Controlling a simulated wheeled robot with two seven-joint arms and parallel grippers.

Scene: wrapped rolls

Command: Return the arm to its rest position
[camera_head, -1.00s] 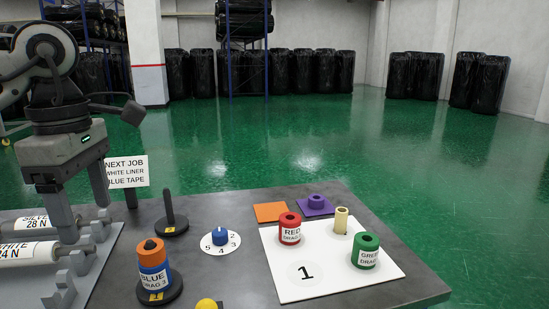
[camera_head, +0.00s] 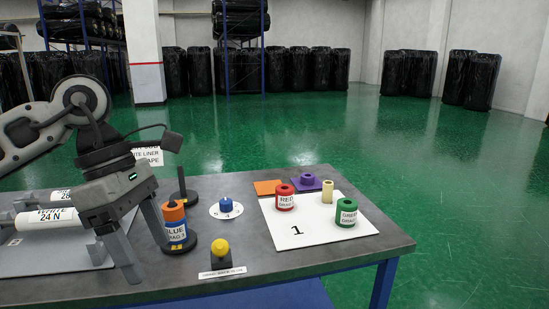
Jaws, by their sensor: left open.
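My left gripper (camera_head: 150,262) is open and tilted, fingers pointing down, with nothing seen between them. It shows in front of the left part of the grey table (camera_head: 330,255), just left of the blue roll (camera_head: 175,232) labelled "BLUE" with an orange roll (camera_head: 173,212) on top. Whether a finger touches the blue roll cannot be told. White rolls marked "24 N" (camera_head: 45,220) and "28" (camera_head: 62,195) lie in a rack behind the gripper, partly hidden. My right gripper is not in view.
A white board (camera_head: 318,232) marked "1" holds red (camera_head: 285,198), green (camera_head: 346,213) and cream (camera_head: 327,191) rolls. A yellow knob (camera_head: 220,248) stands near the front edge. A blue dial (camera_head: 225,206) is mid-table.

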